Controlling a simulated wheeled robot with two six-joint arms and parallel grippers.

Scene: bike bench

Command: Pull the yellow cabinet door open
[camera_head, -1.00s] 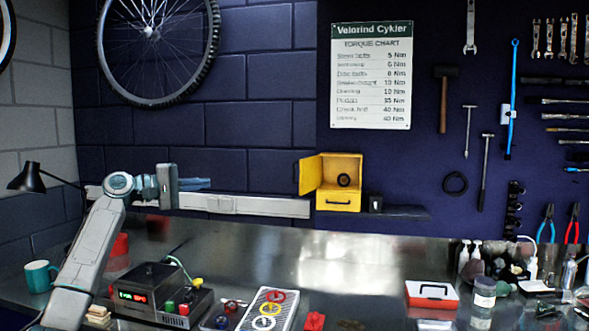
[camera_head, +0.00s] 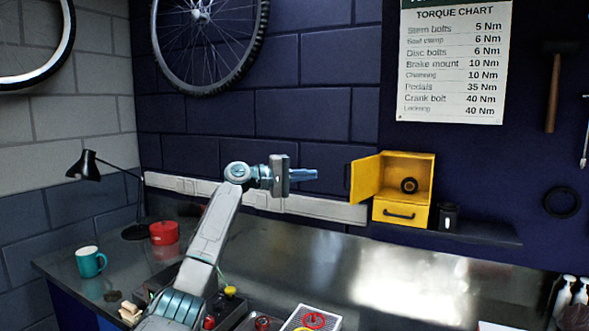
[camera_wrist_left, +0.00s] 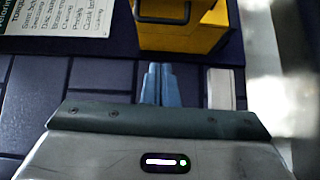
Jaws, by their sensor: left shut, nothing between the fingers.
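The yellow cabinet (camera_head: 424,166) sits on a wall shelf in the head view. Its door (camera_head: 366,178) stands swung out to the left, so the inside shows with a dark round thing (camera_head: 409,185) in it. Below is a closed drawer with a dark handle (camera_head: 399,214). My left gripper (camera_head: 316,174) is shut and empty, to the left of the door and apart from it. In the left wrist view, the shut fingers (camera_wrist_left: 159,84) point toward the yellow cabinet (camera_wrist_left: 185,38), which is partly cut off by the frame. My right gripper is not in view.
A dark cup-like thing (camera_head: 448,217) stands right of the cabinet on the shelf (camera_head: 490,232). Below is a shiny bench with a teal mug (camera_head: 88,262), a red tin (camera_head: 164,233) and a black lamp (camera_head: 88,165). The air around the gripper is clear.

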